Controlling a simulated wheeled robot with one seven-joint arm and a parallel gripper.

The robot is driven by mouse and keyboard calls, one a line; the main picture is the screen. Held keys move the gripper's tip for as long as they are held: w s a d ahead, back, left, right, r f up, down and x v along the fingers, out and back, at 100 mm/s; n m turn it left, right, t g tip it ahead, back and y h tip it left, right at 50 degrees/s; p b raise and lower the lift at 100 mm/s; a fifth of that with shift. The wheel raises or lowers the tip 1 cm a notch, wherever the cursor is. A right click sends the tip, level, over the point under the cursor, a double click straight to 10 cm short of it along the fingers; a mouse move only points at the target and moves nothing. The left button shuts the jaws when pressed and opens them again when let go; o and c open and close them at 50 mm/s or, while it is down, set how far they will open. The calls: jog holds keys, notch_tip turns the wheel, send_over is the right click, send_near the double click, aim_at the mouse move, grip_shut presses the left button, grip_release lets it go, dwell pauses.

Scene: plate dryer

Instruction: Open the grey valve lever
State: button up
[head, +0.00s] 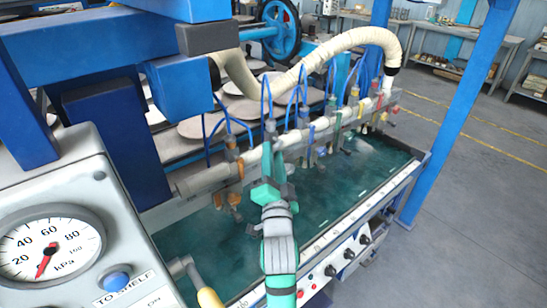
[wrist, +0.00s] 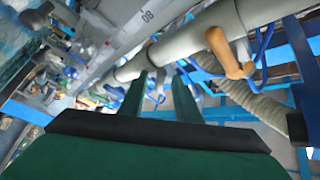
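A row of small valves with coloured levers runs along the pale manifold pipe (head: 210,178) above the green tank. I cannot clearly pick out the grey valve lever; the gripper hides part of the row. My gripper (head: 275,172) is raised in front of the pipe, near its middle. In the wrist view, the two green fingers of my gripper (wrist: 160,78) stand apart with a gap between them. I see nothing clearly held there. An orange lever (wrist: 226,54) shows right of the fingers, beside the grey pipe (wrist: 196,33).
A gauge panel (head: 85,165) fills the left front, with a yellow-tipped handle (head: 208,298) beside it. The front rail (head: 330,240) carries black knobs. A blue post (head: 440,120) stands at the right. A ribbed hose (head: 340,40) arches behind. The floor at the right is clear.

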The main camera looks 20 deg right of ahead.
grip_shut()
jog(key=shift+f, duration=0.1)
jog(key=shift+w+d+f+n+t+y, duration=0.15)
jog(key=shift+n+t+y, duration=0.25)
jog(key=shift+n, duration=0.4)
jog(key=shift+d+f+n+t+y, duration=0.15)
jog(key=shift+n+t+y, duration=0.2)
jog(key=shift+n+t, duration=0.35)
jog(key=shift+w+d+f+n+t+y, duration=0.15)
jog(key=shift+n+t+y, duration=0.2)
jog(key=shift+n, duration=0.55)
jog(key=shift+s+f+n, duration=0.1)
jog(key=shift+n, duration=0.3)
grip_release()
